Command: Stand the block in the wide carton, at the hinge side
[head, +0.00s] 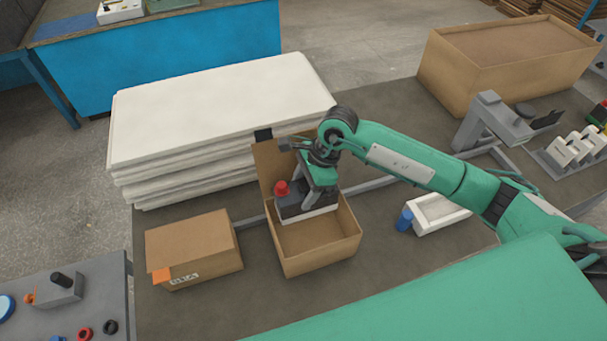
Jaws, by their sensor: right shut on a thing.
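The open carton (318,257) stands mid-table, its brown lid (268,168) raised at the back, the hinge side. I take it for the wide carton. My right gripper (314,197) points down at the back part of this carton, shut on the block (291,206). The block is dark grey with a pale lower edge and a red knob on top. It is at the carton's back left, close to the lid. The gripper covers its right part. I cannot tell whether its underside touches the carton floor. My left gripper is not in view.
A closed carton (192,250) with an orange tag stands left of the open one. White stacked sheets (215,110) lie behind. A blue cylinder (404,219) and white tray (437,216) are right. A large carton (440,75) and grey fixture (487,123) stand back right.

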